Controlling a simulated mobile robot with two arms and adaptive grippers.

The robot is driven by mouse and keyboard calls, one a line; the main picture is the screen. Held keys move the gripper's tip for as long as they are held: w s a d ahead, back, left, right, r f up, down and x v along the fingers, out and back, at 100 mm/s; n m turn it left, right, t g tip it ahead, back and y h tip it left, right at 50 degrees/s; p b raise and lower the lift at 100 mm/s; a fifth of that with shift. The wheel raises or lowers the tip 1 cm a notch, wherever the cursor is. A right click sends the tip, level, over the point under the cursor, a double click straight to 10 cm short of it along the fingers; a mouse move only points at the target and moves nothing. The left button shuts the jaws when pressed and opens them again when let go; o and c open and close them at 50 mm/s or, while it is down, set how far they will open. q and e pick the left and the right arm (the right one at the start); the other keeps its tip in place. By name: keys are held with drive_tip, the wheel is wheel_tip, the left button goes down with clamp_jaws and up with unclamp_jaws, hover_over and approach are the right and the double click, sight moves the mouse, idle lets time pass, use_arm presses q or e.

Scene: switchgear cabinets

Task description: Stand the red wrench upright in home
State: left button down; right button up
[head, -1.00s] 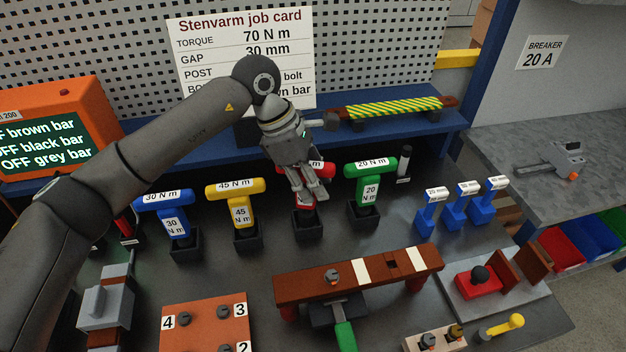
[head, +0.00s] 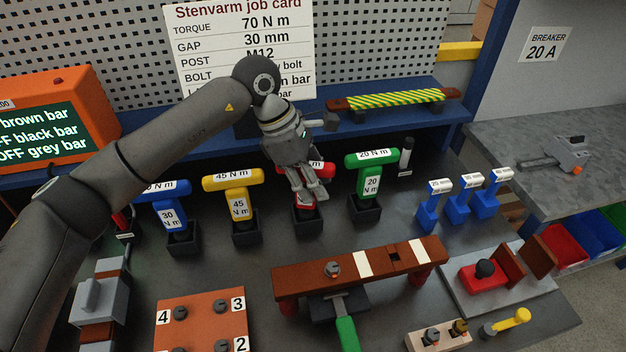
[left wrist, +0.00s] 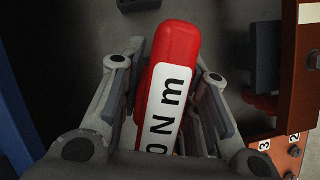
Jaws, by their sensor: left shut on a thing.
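The red wrench (head: 307,204) is a T-shaped tool, mostly covered by my left gripper in the head view. It stands about upright at a black holder (head: 306,224) in the row, between the yellow and green wrenches. Whether its foot is fully seated is hard to tell. My left gripper (head: 310,196) comes from above and is shut on it. In the left wrist view the red wrench's labelled head (left wrist: 172,85) lies between the two fingers (left wrist: 165,115). My right gripper is out of view.
A yellow wrench (head: 238,182) and a blue wrench (head: 170,213) stand in holders to the left, a green wrench (head: 371,172) close on the right. A brown bar (head: 310,280) on posts lies in front. A blue shelf (head: 225,145) runs behind.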

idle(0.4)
use_arm(q)
drive_tip(key=c, duration=1)
unclamp_jaws()
drive_tip(key=v, duration=1.2)
